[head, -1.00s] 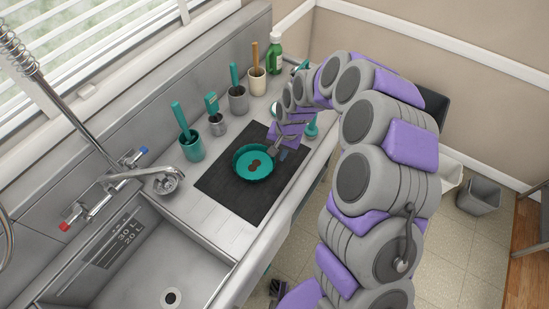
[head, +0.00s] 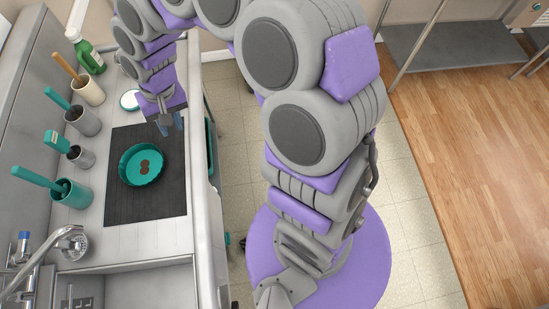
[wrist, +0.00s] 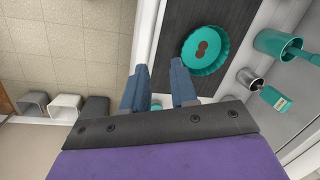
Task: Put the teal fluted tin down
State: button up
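The teal fluted tin (head: 141,178) sits upright on the black mat (head: 150,208) on the counter. Two joined brown discs show on its floor. It also shows in the wrist view (wrist: 190,62), just beyond and to the right of the fingers. My gripper (head: 169,127) is above the mat's far right corner, apart from the tin. In the wrist view its two blue fingers (wrist: 158,76) stand apart with nothing between them.
Teal, grey and cream pots (head: 88,90) holding brushes stand along the left wall, with a green bottle (head: 90,60) behind. The sink (head: 145,285) lies at the near end. The mat is bare around the tin. The counter edge drops to the floor at right.

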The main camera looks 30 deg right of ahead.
jog(key=s+d+r, duration=0.2)
jog(key=s+d, duration=0.3)
jog(key=s, duration=0.3)
jog(key=s+d+r+h, duration=0.1)
jog(key=s+d+r, duration=0.2)
jog(key=s, duration=0.6)
jog(key=s+d+r+g+h, duration=0.1)
jog(key=s+d+r, duration=0.1)
jog(key=s+d, duration=0.5)
jog(key=shift+s+d+r, duration=0.15)
jog(key=shift+s+d, duration=0.05)
jog(key=shift+s, duration=0.75)
notch_tip(320, 180, down, 3)
jog(key=b, duration=0.3)
